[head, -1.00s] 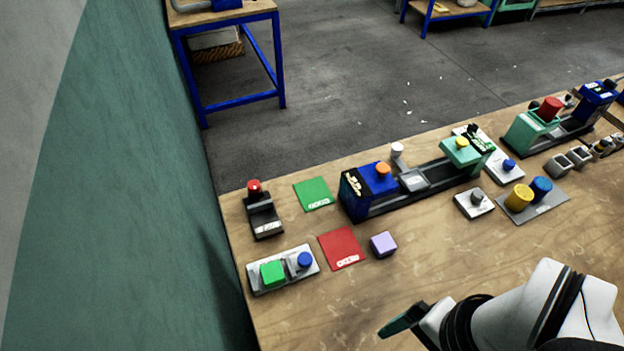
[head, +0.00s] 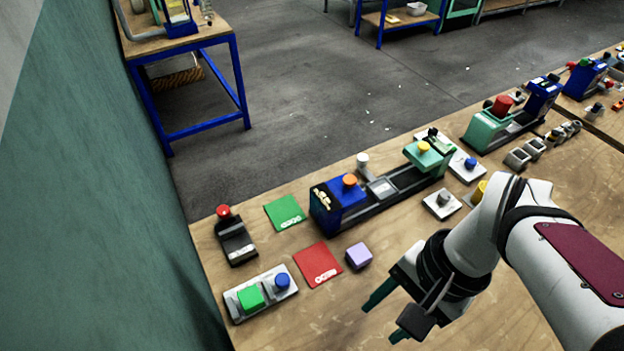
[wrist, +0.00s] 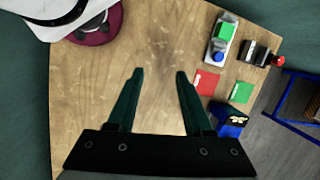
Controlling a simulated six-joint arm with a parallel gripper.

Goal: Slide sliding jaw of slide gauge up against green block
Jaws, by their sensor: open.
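The slide gauge (head: 264,309) is a light grey base at the table's near left. A green block (head: 251,297) sits on its left part. The sliding jaw with a blue knob (head: 282,281) is to the right of the block, with a small gap visible between knob and block. In the wrist view the gauge is at the upper right, with the green block (wrist: 227,31) and blue knob (wrist: 219,45). My gripper (head: 384,319) is open and empty above the table, to the right of the gauge. Its spread fingers (wrist: 159,73) point over bare wood.
A green mat (head: 285,213), a black device with red knob (head: 236,239) and a blue press (head: 337,207) stand behind. The front table area is clear.

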